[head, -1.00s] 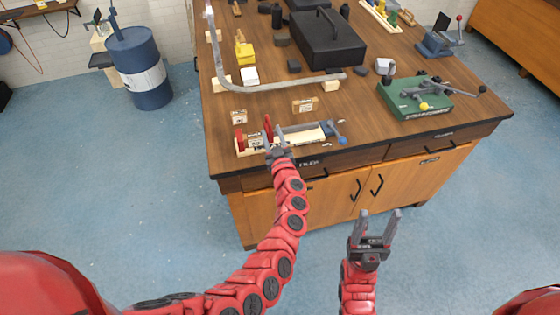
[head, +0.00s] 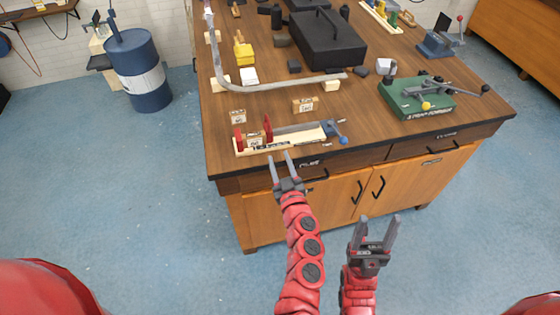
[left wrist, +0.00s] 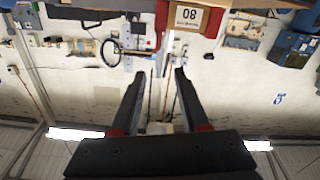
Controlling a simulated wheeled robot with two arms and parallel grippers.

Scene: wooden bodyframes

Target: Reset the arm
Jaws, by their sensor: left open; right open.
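My left gripper (head: 281,167) is open and empty in the head view, just in front of the workbench's front edge. Its two fingers also show in the left wrist view (left wrist: 160,85), apart with nothing between them. My right gripper (head: 374,229) is open and empty, in front of the bench's drawers and cabinet doors, pointing up in the picture. On the bench beyond my left gripper is a light wooden fixture (head: 303,137) with red uprights, a grey bar and a blue end clamp. A small labelled wooden block (head: 254,140) stands between the red uprights.
The wooden workbench (head: 360,130) carries a bent metal tube (head: 285,86), a black case (head: 326,45) and a green-based device (head: 418,100). More labelled blocks (head: 305,104) lie on it. A blue barrel (head: 141,70) stands at left. Floor (head: 120,190) left of the bench is clear.

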